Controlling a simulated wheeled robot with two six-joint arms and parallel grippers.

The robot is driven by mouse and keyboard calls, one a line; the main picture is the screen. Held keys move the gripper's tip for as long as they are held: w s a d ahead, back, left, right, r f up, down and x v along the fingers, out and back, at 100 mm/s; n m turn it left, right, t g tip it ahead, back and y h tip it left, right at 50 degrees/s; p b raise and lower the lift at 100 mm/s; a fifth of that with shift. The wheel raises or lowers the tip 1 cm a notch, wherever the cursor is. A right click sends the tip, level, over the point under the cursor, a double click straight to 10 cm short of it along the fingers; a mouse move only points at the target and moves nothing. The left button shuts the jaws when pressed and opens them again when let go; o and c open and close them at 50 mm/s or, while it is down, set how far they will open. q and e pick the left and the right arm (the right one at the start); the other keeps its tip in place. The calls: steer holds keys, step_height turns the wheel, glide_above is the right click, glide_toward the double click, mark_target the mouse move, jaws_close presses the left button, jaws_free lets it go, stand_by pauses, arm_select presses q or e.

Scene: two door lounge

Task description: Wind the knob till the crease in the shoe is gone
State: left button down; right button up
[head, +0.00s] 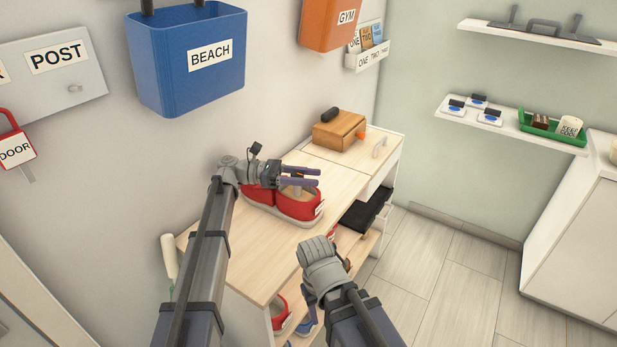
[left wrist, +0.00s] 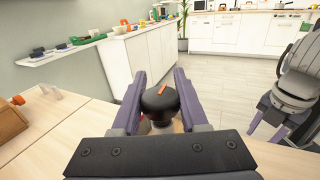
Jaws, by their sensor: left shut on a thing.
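A pair of red shoes (head: 298,205) stands on a pale tray on the wooden bench top (head: 240,249). My left gripper (head: 317,177) is above them and hides part of them. In the left wrist view a round black knob (left wrist: 158,100) with an orange-red mark on its top sits between the two purple fingers of my left gripper (left wrist: 162,76), which is shut on it. The crease cannot be made out. My right gripper (head: 335,262) is in front of the bench, apart from the shoes; its fingers are mostly hidden behind its wrist.
A wooden box (head: 339,130) with a dark handle stands at the bench's far end. A blue BEACH bin (head: 190,85) and an orange GYM bin (head: 328,24) hang on the wall. More shoes lie on the shelf below. The floor (head: 437,268) to the right is clear.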

arm_select(q)
steer(key=shift+c, duration=2.1)
jaws_free()
step_height(320, 180, up, 10)
steer(key=p, duration=1)
